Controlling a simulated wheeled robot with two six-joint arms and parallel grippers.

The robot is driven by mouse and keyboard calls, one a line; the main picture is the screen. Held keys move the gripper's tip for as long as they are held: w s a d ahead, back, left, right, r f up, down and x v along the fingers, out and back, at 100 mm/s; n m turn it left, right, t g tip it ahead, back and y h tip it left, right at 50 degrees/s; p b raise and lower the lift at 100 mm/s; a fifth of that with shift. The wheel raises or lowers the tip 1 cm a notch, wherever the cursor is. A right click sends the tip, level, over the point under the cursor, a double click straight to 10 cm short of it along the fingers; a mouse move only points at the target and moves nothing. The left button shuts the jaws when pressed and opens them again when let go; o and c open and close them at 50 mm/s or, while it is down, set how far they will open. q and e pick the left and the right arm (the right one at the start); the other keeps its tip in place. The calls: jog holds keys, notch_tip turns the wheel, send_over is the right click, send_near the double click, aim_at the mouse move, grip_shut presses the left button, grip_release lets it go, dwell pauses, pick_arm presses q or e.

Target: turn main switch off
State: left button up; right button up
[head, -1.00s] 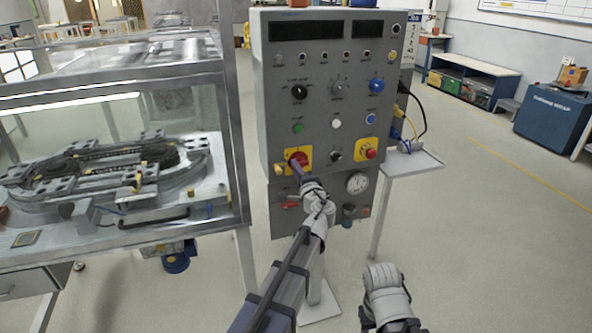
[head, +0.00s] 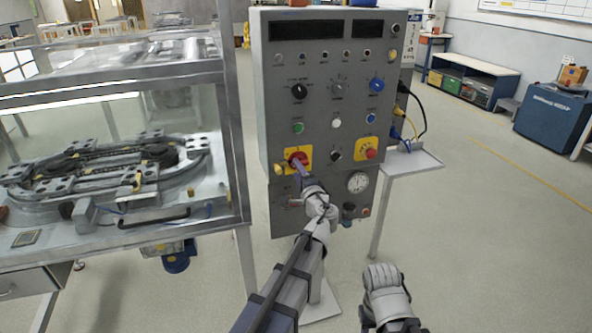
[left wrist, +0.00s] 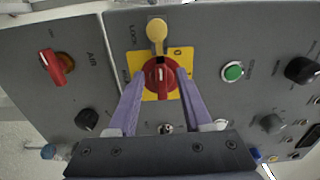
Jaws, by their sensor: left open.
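The main switch is a round red knob (head: 297,157) on a yellow plate at the lower left of the grey control panel (head: 325,105). In the left wrist view the red knob (left wrist: 160,82) sits between my two purple fingers, with a yellow tab (left wrist: 157,32) at the plate's edge. My left gripper (left wrist: 160,95) is open, one finger on each side of the knob; whether the fingers touch it is unclear.
A red AIR handle (left wrist: 57,65) and a green button (left wrist: 232,71) flank the switch. A red emergency button (head: 371,153) on yellow is to its right, a gauge (head: 358,182) below that. The glass-sided ring track bench (head: 205,235) stands left; a small side shelf (head: 415,160) is right.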

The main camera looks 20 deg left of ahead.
pick_arm(q)
jog(key=v, duration=0.6)
jog(key=s+d+f+n+g+h, duration=0.35)
jog(key=s+f+g, duration=0.25)
jog(key=s+f, duration=0.45)
jog(key=s+d+f+n+g+h, duration=0.35)
jog(key=s+d+f+g, duration=0.2)
jog(key=s+f, duration=0.5)
jog(key=s+d+g+h, duration=0.2)
jog(key=s+d+g, duration=0.25)
jog(key=s, duration=0.35)
notch_tip(320, 180, up, 12)
jog(key=p, duration=1.2)
jog(key=shift+w+t+p, duration=0.3)
jog(key=shift+w+t, duration=0.05)
jog(key=shift+t, duration=0.05)
jog(key=shift+d+f, duration=0.15)
